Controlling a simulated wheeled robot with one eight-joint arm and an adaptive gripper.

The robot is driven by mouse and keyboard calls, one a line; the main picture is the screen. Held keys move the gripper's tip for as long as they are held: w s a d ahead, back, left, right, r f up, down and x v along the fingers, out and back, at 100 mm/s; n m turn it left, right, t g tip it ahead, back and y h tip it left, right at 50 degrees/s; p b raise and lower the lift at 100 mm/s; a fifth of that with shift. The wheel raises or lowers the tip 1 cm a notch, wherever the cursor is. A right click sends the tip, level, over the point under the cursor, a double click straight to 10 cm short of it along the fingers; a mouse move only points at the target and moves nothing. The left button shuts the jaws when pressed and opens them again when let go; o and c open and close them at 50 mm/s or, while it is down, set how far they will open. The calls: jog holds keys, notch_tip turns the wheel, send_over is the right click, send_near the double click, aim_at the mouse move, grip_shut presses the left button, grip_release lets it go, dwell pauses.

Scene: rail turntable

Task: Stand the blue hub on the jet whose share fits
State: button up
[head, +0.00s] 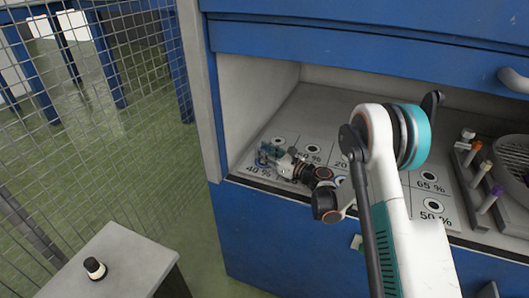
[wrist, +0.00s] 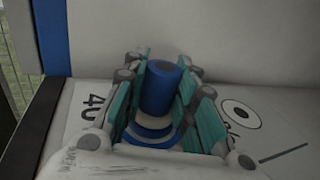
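The blue hub (wrist: 161,88) is an upright blue cylinder between the teal finger pads in the wrist view. My gripper (wrist: 165,85) appears shut on it, with a pad close against each side. Below the hub are a pale ring and a wider blue ring (wrist: 148,134), beside the 40 % label. Whether the hub's underside touches what is below is hard to tell. In the head view my gripper (head: 270,154) is low over the 40 % place, and the hub is mostly hidden. Other jets are the 65 % one (head: 428,176) and the 50 % one (head: 433,205).
The jets lie on a pale labelled panel (head: 322,137) in a blue cabinet recess. At right are a rack of coloured pegs (head: 481,172) and a round grated part (head: 514,155). A grey pedestal with a black knob (head: 95,268) stands left, by a mesh fence (head: 70,110).

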jog(key=o, duration=0.4)
jog(key=shift+d+r, duration=0.1)
jog(key=p+v, duration=0.2)
jog(key=v, duration=1)
jog(key=shift+s+p, duration=0.1)
jog(key=shift+p, duration=0.2)
